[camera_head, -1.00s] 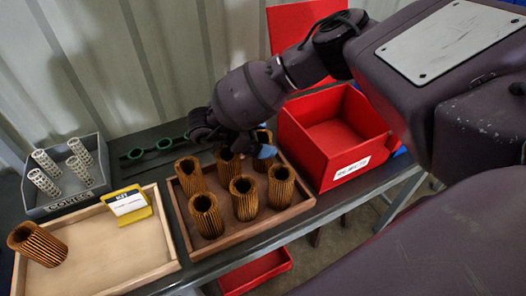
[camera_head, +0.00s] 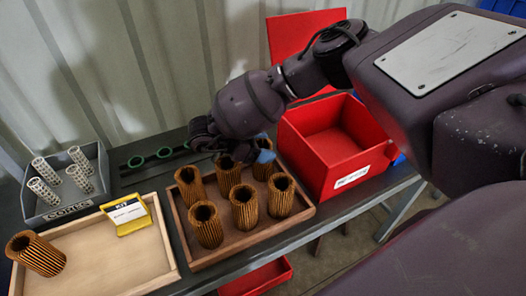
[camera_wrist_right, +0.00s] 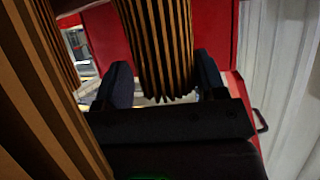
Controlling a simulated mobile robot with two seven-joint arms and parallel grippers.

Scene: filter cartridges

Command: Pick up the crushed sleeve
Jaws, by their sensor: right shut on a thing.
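Several brown pleated sleeves stand in a wooden tray (camera_head: 282,229). My right gripper (camera_head: 257,155) is at the tray's back right and is shut on the back right sleeve (camera_head: 262,171). One dark blue finger is in front of that sleeve; the other finger is hidden in the head view. In the right wrist view the held sleeve (camera_wrist_right: 160,45) stands between both fingers, against red. I cannot tell whether it is crushed. Another sleeve (camera_head: 36,253) leans in the lighter tray at the left. My left gripper is not in view.
An open red bin (camera_head: 330,185) stands right of the wooden tray. A grey bin (camera_head: 65,205) with white perforated tubes and a dark strip with green rings (camera_head: 136,162) are behind.

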